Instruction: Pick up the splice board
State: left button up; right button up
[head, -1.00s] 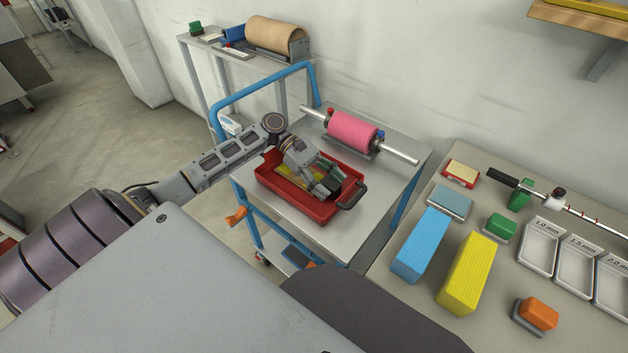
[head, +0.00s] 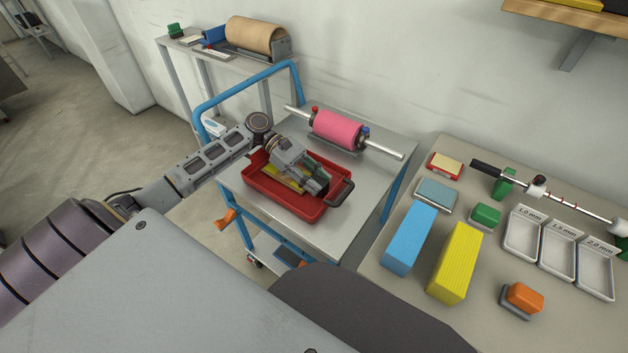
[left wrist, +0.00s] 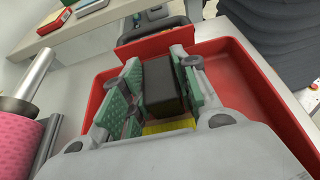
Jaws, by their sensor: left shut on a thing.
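The red tray (head: 262,196) sits on the trolley top. My left gripper (head: 316,183) reaches down into it. In the left wrist view, the green-padded fingers (left wrist: 160,88) are shut on a dark block (left wrist: 165,85), which looks like the grip of the splice board. A yellow part (left wrist: 168,127) shows below the block and beside the gripper in the head view (head: 283,182). I cannot tell whether it joins the dark block. The gripper hides much of both. The held thing still looks low, within the tray walls. My right gripper is not in view.
A pink roll (head: 338,130) on a metal bar lies behind the tray. The tray's dark handle (head: 342,192) is at its right end. The blue trolley rail (head: 245,88) rises at the left. A bench at right holds blue (head: 410,240) and yellow (head: 455,262) blocks and white trays (head: 522,232).

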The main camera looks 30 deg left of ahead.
pick_arm(q)
jog(key=shift+r, duration=0.6)
jog(key=shift+r+p, duration=1.3)
jog(key=shift+r, duration=2.95)
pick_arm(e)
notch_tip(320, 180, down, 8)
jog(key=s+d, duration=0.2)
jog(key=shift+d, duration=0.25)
